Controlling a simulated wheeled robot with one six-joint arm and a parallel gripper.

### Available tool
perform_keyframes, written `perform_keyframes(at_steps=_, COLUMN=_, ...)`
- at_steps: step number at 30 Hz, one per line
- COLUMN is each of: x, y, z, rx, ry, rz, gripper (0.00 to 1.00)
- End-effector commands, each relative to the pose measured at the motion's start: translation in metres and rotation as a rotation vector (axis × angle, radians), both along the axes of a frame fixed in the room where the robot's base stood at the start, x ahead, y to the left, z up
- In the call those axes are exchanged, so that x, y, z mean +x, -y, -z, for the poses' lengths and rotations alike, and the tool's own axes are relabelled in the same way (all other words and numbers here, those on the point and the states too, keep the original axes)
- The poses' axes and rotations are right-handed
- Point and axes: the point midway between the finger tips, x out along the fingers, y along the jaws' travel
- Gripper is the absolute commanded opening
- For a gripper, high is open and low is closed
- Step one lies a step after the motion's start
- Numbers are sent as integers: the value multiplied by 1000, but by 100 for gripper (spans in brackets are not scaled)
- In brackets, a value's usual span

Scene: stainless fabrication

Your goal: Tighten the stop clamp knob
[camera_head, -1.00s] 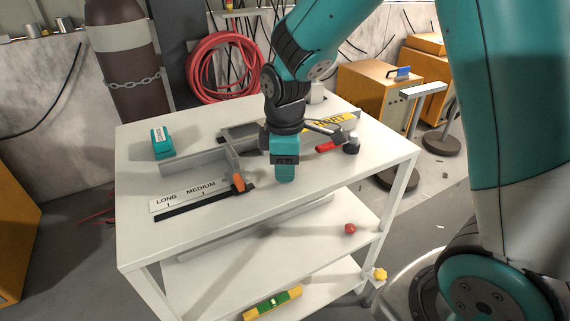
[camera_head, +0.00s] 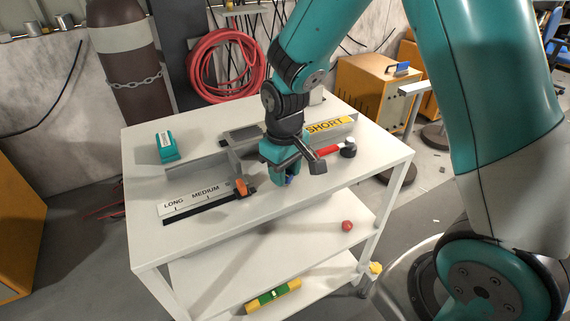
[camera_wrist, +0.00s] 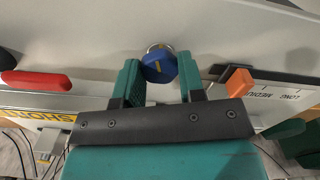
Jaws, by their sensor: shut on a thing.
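The blue knob (camera_wrist: 159,68) sits between the two teal fingers of my gripper (camera_head: 286,177) in the wrist view, with a pale line across its top and a light metal ring at its far edge. My gripper is shut on it, above the front part of the white bench top. In the head view only a small blue bit of the knob (camera_head: 290,180) shows under the fingers. An orange pointer (camera_head: 241,187) stands just left of my gripper, at the end of the LONG and MEDIUM scale (camera_head: 184,203); it also shows in the wrist view (camera_wrist: 237,81).
A grey rail with a yellow SHORT label (camera_head: 327,126) runs behind my gripper. A red-handled tool (camera_head: 327,149) lies close on the right. A teal block (camera_head: 166,147) is at the back left.

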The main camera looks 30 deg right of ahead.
Motion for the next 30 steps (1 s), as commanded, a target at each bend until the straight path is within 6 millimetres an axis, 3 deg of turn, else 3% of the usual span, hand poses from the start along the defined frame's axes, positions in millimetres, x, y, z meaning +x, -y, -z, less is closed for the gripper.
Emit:
perform_keyframes(at_steps=12, x=2, y=0, z=-2, rx=-1, ry=5, rz=261, gripper=13)
perform_keyframes(at_steps=30, x=3, y=1, z=-1, rx=-1, ry=9, rz=331, gripper=13)
